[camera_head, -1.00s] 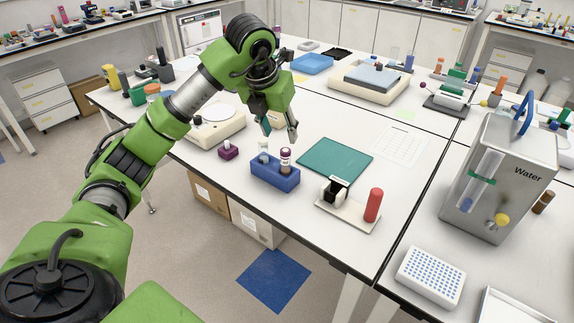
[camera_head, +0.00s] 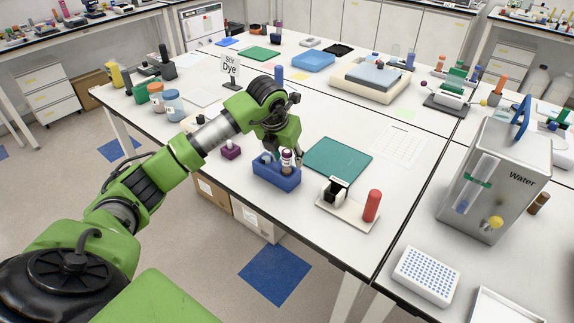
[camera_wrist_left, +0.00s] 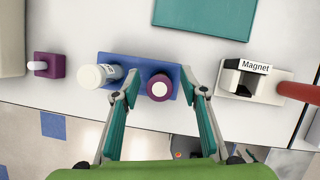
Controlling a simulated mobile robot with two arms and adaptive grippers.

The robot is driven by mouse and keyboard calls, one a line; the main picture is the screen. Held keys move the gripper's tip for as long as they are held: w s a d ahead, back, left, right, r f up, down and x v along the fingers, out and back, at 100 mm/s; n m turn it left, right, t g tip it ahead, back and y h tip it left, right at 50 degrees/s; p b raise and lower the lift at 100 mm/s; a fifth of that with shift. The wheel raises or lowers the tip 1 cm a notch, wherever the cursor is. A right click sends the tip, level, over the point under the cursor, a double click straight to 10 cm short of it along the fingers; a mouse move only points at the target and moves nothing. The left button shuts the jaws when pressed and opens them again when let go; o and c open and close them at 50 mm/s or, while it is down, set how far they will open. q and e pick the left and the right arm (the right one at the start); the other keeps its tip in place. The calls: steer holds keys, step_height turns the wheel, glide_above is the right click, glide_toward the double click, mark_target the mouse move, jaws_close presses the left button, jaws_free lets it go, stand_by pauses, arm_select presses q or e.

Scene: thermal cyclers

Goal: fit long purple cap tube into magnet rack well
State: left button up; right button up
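The long purple cap tube (camera_head: 287,161) stands upright in the blue rack (camera_head: 276,180). In the left wrist view its purple cap with a white top (camera_wrist_left: 159,87) lies between the spread fingers of my left gripper (camera_wrist_left: 158,96). The fingers stand apart on both sides of the cap, with gaps. My left gripper is also over the rack in the head view (camera_head: 285,152). The magnet rack (camera_wrist_left: 244,78), labelled "Magnet", is to the right, a black and white block on a pale base; it shows in the head view too (camera_head: 336,190). My right gripper is not in view.
A white-capped tube (camera_wrist_left: 93,76) stands in the same blue rack, left of the purple cap. A small purple block (camera_head: 231,151) sits left of the rack. A red cylinder (camera_head: 372,205) stands on the magnet base. A green mat (camera_head: 338,156) lies behind.

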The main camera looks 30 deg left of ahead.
arm_select(q)
steer(key=c, duration=1.1)
steer(key=shift+r, duration=0.1)
